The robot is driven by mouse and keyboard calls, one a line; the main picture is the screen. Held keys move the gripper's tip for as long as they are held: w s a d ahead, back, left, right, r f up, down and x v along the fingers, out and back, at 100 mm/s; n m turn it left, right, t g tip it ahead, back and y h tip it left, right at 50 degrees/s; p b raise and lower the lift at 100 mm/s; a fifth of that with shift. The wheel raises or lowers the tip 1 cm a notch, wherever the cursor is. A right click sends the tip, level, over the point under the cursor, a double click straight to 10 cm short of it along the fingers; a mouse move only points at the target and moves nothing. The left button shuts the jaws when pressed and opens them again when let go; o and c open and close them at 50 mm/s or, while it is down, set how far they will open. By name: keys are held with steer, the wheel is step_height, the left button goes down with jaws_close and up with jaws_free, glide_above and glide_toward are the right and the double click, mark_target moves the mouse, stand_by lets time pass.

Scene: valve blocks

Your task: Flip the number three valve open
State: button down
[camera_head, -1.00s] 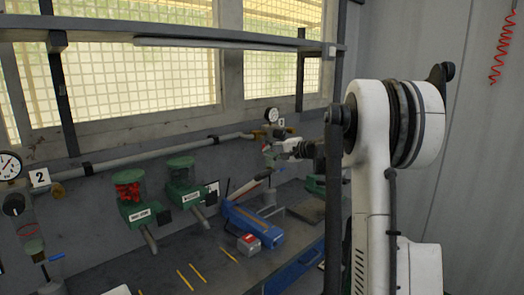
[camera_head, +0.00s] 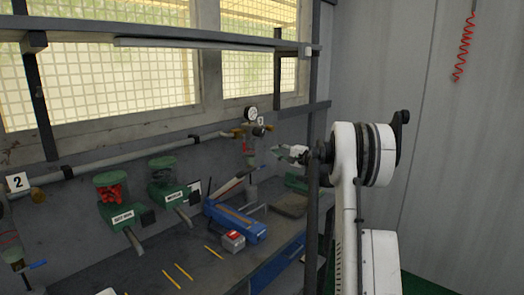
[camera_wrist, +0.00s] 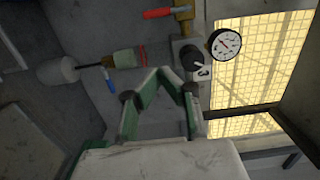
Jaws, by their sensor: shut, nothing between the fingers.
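The number three valve assembly (camera_head: 250,135) is on the wall pipe at the far end in the head view. In the wrist view it shows a pressure gauge (camera_wrist: 224,42), a number plate (camera_wrist: 200,73), a red lever (camera_wrist: 158,12) on a brass fitting (camera_wrist: 183,14) and a blue lever (camera_wrist: 109,80) beside a clear bowl (camera_wrist: 127,58).
A number 2 plate (camera_head: 17,182) and another blue lever (camera_head: 38,264) are at the left. A blue tool (camera_head: 235,220), a red-and-grey box (camera_head: 233,240) and yellow pencils lie on the bench. A dark post stands beside my arm.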

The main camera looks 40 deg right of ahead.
steer(key=w+a, duration=0.2)
steer(key=w, duration=0.1)
steer(key=w+a+p, duration=0.1)
steer(key=w, duration=0.2)
steer(key=w+a+p, duration=0.1)
steer(key=w+a, duration=0.1)
steer(key=w, duration=0.1)
steer(key=shift+w+a, duration=0.25)
steer(key=shift+a, duration=0.1)
steer(key=shift+a, duration=0.1)
